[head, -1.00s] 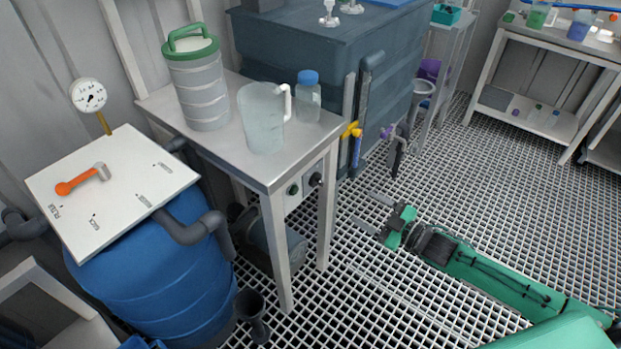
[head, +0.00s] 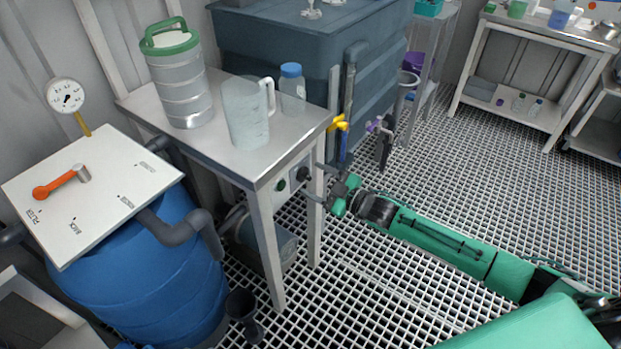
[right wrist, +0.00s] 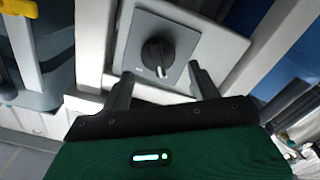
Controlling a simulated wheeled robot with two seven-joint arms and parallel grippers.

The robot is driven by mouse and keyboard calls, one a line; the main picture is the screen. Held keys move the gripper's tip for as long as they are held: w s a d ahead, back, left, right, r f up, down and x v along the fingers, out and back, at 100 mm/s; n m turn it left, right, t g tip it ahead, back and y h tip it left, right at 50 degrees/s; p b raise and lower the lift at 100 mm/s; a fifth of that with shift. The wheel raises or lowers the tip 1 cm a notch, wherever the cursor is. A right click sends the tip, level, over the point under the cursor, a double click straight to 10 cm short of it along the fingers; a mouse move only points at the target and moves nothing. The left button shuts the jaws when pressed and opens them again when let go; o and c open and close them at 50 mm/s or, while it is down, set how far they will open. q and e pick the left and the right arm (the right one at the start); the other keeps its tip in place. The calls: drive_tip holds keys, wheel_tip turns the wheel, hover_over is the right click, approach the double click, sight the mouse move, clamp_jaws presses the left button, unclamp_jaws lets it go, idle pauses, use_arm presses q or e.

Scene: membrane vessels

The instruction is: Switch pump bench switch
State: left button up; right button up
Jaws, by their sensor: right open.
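The pump bench switch is a black rotary knob (right wrist: 158,55) on a grey square plate. In the right wrist view it sits between and just beyond the fingertips of my right gripper (right wrist: 162,82). In the head view the knob (head: 303,174) is on a light panel under the bench top, beside a green button (head: 281,185). My right gripper (head: 323,188) is open and empty, with its fingers reaching towards the knob. I cannot tell whether the fingers touch it. A white mark shows at the knob's lower edge. My left gripper is not in view.
The steel bench (head: 215,138) carries a ribbed canister (head: 183,85), a clear jug (head: 245,118) and a blue-capped bottle (head: 292,90). A bench leg stands close to my right gripper. A yellow valve handle (head: 338,122) is just above it. A blue barrel (head: 140,275) stands left.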

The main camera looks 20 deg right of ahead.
drive_tip(key=shift+x, duration=1.1)
drive_tip(key=c, duration=1)
drive_tip(key=shift+o, duration=0.2)
